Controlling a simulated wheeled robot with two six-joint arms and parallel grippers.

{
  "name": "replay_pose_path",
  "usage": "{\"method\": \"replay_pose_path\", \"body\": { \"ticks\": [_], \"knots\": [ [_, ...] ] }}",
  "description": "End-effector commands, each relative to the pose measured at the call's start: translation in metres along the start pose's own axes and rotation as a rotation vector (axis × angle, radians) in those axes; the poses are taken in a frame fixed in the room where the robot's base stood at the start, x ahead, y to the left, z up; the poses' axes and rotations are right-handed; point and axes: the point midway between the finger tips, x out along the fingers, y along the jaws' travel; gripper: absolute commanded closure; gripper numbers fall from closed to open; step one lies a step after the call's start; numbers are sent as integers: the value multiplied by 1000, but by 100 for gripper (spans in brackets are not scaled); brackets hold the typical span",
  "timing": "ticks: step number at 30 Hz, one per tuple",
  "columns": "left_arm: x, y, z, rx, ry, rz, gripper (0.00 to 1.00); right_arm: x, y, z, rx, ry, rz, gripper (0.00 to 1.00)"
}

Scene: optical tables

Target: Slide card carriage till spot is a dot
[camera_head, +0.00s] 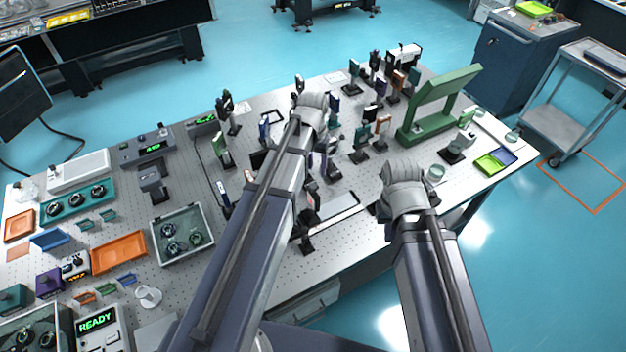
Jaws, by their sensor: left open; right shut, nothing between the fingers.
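My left arm reaches over the middle of the optical table (375,165), and its gripper (318,135) points down among the mounted optics, open. Its fingers are mostly hidden by the wrist and forearm. My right gripper (384,209) is shut and empty, low over the table's front right part. A flat pale plate or rail (338,207) lies between the two arms near the front edge. A dark post mount (307,240) stands at its left, close to my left forearm. I cannot tell which part is the card carriage, and the light spot is not discernible.
Several post-mounted optics crowd the back, including a dark mount (375,62). A large green frame (437,105) stands at the right. A yellow-green tray (489,163) lies near the right end. An orange tray (119,253) and a box of optics (181,232) lie left.

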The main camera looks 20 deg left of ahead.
Motion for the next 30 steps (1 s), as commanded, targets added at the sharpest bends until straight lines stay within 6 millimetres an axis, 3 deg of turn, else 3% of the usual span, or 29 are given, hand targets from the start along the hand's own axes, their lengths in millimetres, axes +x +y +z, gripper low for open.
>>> {"method": "replay_pose_path", "body": {
  "ticks": [8, 21, 30],
  "knots": [
    [18, 0, 0, 1, 0, 0, 36, 17, -2, -1, 1, 1, 0, 100],
    [70, 0, 0, 1, 0, 0, 36, 70, -6, -5, -3, 2, 1, 100],
    [78, 0, 0, 1, 0, 0, 36, 78, -7, -5, -6, 2, 2, 100]
  ]
}}
